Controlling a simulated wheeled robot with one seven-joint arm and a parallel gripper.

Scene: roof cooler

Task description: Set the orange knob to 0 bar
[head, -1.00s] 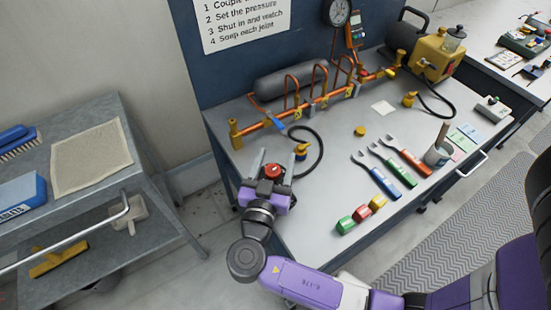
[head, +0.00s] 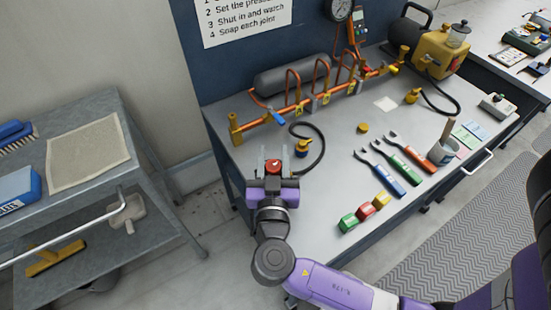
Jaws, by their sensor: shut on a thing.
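A red-orange knob (head: 272,166) stands at the left front end of the grey bench (head: 330,165), partly hidden by my gripper. It is the only knob of about that colour I make out. My gripper (head: 272,164) is at it, one finger on each side, shut on it. No scale or pointer mark on the knob can be read. A round dial gauge (head: 339,9) shows at the top, partly cut off; its reading is too small to tell.
A copper pipe manifold (head: 305,104) and grey cylinder (head: 290,76) lie along the back. A black hose with a brass end (head: 302,147) curls just right of my gripper. Several wrenches (head: 405,153) and coloured blocks (head: 365,211) lie further right. A grey cart (head: 85,195) stands left.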

